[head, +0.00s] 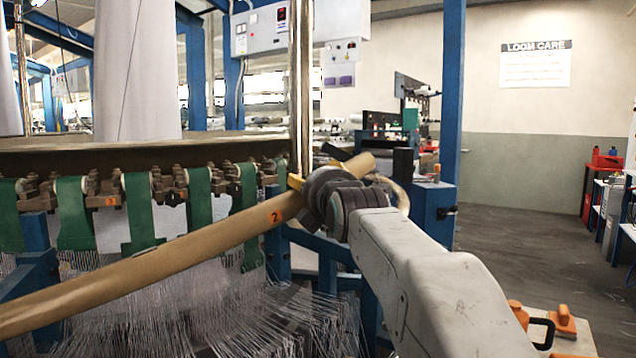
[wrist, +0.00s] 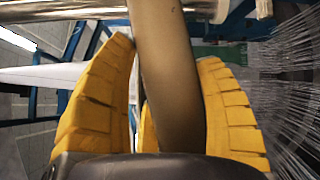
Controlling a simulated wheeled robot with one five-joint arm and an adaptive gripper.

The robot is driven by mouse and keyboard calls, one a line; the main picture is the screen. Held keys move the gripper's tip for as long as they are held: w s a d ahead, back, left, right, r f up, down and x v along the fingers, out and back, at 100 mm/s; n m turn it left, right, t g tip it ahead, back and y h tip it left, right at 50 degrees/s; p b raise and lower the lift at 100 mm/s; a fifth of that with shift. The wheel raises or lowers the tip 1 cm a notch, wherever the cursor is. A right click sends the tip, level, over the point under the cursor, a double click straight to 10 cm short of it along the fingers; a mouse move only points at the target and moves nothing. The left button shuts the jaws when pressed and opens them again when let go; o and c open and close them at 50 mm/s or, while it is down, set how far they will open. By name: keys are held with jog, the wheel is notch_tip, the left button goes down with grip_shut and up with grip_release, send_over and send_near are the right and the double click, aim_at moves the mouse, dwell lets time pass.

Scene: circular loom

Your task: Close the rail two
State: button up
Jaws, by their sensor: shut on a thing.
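Rail two is a long tan tube (head: 160,262) with an orange tag marked "2". In the head view it runs slanting from the lower left up to my gripper (head: 305,185) and shows again just beyond it. In the wrist view the rail (wrist: 168,75) passes between the yellow ribbed fingers of my gripper (wrist: 165,105), which are shut on it. My wrist and arm hide part of the rail and most of the fingers in the head view. A shiny vertical post (head: 300,80) stands right behind the gripper.
The loom's ring (head: 130,158) with green straps (head: 75,215) and white threads (head: 220,320) lies behind and below the rail. A blue post (head: 452,90) stands to the right. Orange-handled tools (head: 562,322) lie at lower right. Open floor (head: 520,235) shows at right.

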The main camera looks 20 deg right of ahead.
jog(key=shift+d+f, duration=0.1)
jog(key=shift+f, duration=0.4)
jog(key=o, duration=1.3)
jog(key=shift+s, duration=0.15)
jog(key=s, duration=0.4)
jog(key=s+a, duration=0.1)
jog(key=s, duration=0.2)
jog(key=s+a, duration=0.1)
jog(key=s, duration=0.3)
jog(key=shift+s+a+r, duration=0.1)
jog(key=shift+s, duration=0.25)
jog(key=shift+r, duration=0.1)
